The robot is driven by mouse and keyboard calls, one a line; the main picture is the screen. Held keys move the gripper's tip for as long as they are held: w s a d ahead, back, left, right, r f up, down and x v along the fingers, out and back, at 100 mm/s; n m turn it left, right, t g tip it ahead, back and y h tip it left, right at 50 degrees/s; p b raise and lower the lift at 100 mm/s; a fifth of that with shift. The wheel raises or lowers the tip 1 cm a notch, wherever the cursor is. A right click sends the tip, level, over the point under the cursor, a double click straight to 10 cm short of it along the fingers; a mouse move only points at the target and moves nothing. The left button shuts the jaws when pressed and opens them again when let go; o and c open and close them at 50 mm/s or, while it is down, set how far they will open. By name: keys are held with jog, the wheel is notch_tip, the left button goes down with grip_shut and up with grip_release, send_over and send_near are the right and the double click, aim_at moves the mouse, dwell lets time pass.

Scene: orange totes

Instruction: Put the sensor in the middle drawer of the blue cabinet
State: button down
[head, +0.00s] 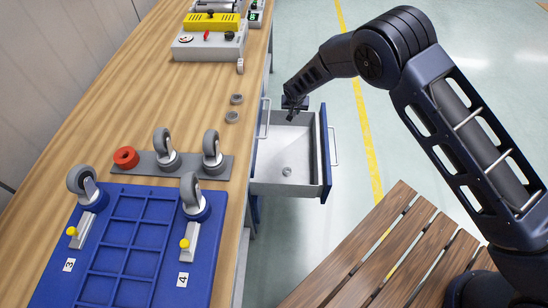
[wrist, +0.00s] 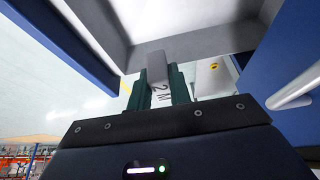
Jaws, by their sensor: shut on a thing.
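In the head view my gripper (head: 293,104) is at the far side of an open drawer (head: 297,132) with a blue front and grey inside. In the wrist view my gripper (wrist: 158,82) has its dark green fingers shut on a small grey block with dark lettering (wrist: 157,66), which I take as the sensor. In the head view the block is too small to make out. The grey drawer wall (wrist: 205,45) shows close beyond the fingers. A small round grey piece (head: 287,171) lies on the drawer floor. The blue cabinet (head: 254,207) is mostly hidden under the worktop.
A wooden worktop (head: 120,100) fills the left, with a blue tray (head: 60,235), castors on a grey plate (head: 220,172), a red ring (head: 125,157) and grey rings (head: 236,99) near its edge. A slatted wooden bench (head: 365,240) stands at front right. Floor beyond the drawer is clear.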

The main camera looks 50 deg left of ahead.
jog(key=shift+s+a+f, duration=0.1)
jog(key=shift+s+a, duration=0.1)
jog(key=shift+s, duration=0.3)
notch_tip(320, 180, down, 20)
jog(key=shift+s+r, duration=0.1)
jog(key=shift+s, duration=0.05)
jog(key=shift+f, duration=0.2)
jog(key=c, duration=1.3)
grip_release()
jog(key=v, duration=1.2)
jog(key=shift+r, duration=0.2)
